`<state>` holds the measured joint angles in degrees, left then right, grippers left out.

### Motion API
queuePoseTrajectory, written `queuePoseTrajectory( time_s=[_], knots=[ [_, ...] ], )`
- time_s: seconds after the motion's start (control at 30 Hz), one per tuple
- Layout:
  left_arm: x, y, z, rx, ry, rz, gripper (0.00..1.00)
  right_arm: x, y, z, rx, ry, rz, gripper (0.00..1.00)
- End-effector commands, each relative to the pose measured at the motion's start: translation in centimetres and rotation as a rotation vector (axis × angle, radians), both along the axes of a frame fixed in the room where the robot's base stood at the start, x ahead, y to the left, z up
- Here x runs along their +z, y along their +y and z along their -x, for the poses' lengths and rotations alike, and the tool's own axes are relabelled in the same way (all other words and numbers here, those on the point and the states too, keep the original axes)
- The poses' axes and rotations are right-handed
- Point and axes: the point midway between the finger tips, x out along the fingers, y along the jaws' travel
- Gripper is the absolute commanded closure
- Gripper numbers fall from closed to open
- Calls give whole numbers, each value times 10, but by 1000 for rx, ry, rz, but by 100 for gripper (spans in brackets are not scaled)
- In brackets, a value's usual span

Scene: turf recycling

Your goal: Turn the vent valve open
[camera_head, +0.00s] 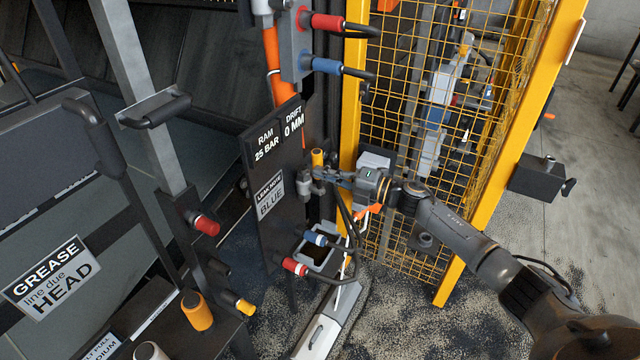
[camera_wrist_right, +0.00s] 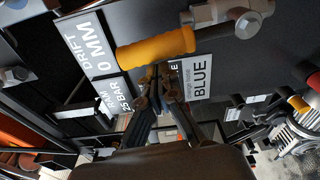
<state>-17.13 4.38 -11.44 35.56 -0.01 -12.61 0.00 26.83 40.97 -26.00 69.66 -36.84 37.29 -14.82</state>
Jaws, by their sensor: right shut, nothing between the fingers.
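The vent valve seems to be the fitting with a yellow handle (camera_head: 318,157) on the dark panel (camera_head: 268,160). In the right wrist view the yellow handle (camera_wrist_right: 155,47) lies across the panel, with grey metal fittings near its right end. My right gripper (camera_head: 322,175) reaches in from the right, close to the panel and just below the handle. In the wrist view its fingertips (camera_wrist_right: 158,80) are together, below the handle, with nothing held. I cannot tell whether they touch the handle. My left gripper is not in view.
A yellow mesh guard (camera_head: 440,110) stands behind my right arm. Red and blue hose couplings stick out above (camera_head: 327,22) and below (camera_head: 295,266) the gripper. A steel post with a red knob (camera_head: 206,225) and an orange knob (camera_head: 196,310) stand at left.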

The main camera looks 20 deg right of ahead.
Motion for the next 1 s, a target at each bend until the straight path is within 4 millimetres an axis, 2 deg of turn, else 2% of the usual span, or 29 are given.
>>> queuePoseTrajectory(
  time_s=[0.3,1.0],
  knots=[
    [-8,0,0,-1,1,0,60,3,-9,-7,2,6,-7,100],
    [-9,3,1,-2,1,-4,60,3,-10,-8,3,6,-5,100]
  ],
)
